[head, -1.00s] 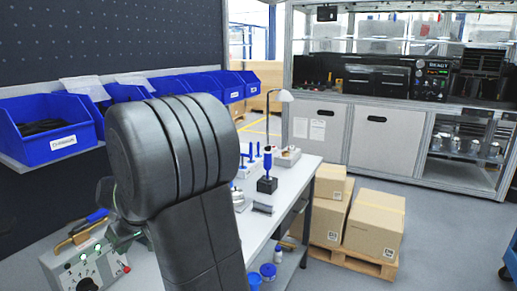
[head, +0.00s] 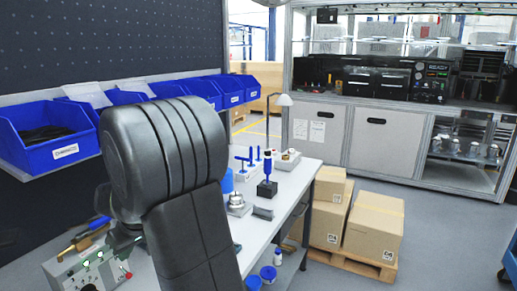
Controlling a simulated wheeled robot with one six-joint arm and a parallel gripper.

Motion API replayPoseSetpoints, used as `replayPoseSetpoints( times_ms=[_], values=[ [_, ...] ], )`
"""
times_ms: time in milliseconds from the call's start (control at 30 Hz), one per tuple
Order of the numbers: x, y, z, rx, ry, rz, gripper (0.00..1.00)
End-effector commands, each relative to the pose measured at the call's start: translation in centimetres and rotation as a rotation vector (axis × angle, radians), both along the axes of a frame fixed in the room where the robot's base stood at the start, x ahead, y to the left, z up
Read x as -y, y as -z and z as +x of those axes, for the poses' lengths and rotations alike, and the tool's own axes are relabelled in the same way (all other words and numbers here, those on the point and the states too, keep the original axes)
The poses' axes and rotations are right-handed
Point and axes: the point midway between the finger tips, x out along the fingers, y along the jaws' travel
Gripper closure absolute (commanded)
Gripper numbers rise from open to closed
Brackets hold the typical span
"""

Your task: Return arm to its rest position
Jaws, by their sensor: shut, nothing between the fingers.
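My arm (head: 165,160), dark grey with ribbed bands at its bent joint, fills the left middle of the head view. It stands in front of the white workbench (head: 290,196) and hides part of it. My gripper does not show clearly; the arm's far end is hidden behind the large joint. No object is seen held by the arm.
Blue bins (head: 48,135) line a shelf behind the arm at left. A control box (head: 88,270) sits low left. Cartons (head: 374,225) stand on a pallet at right.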

Motion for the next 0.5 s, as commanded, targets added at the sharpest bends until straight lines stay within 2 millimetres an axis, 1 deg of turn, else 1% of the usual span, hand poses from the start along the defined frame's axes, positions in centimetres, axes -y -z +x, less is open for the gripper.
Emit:
replayPoseSetpoints(
  times_ms=[33, 133, 500],
  values=[
    [0.05, 0.47, -0.03, 0.003, 0.000, 0.006, 1.00],
    [0.06, 0.72, 0.06, 0.011, 0.002, 0.027, 1.00],
    [0.21, 1.00, 0.17, 0.046, 0.007, 0.115, 1.00]
  ],
)
